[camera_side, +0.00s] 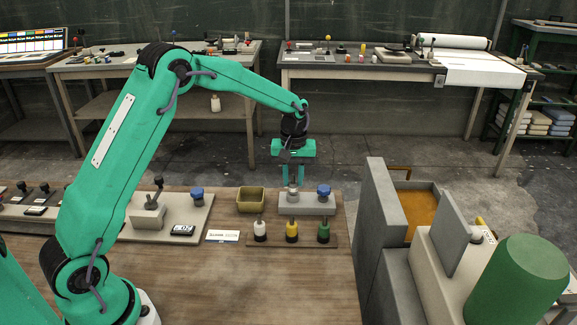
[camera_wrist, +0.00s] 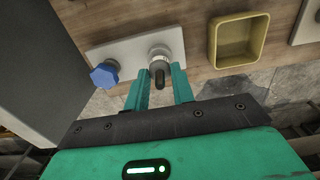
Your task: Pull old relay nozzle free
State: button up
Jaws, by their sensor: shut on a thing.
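The old relay nozzle (camera_side: 293,195), a small pale metal fitting, stands upright at the left of a light grey block (camera_side: 309,209). In the wrist view the nozzle (camera_wrist: 159,54) shows a ribbed pale collar and a dark tip. My gripper (camera_side: 293,181) points straight down over the block, with its green fingers on either side of the nozzle. In the wrist view my gripper (camera_wrist: 160,72) is shut on the nozzle's upper part. The nozzle's base still appears to meet the block; any gap under it cannot be told.
A blue knob (camera_side: 324,191) stands on the same block, right of the nozzle. An olive-yellow open bin (camera_side: 250,207) sits to the left. A rack (camera_side: 275,241) with white, yellow and green bottles is in front. A grey machine panel (camera_side: 381,210) rises at the right.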

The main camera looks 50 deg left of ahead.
jog(key=shift+r, duration=4.1)
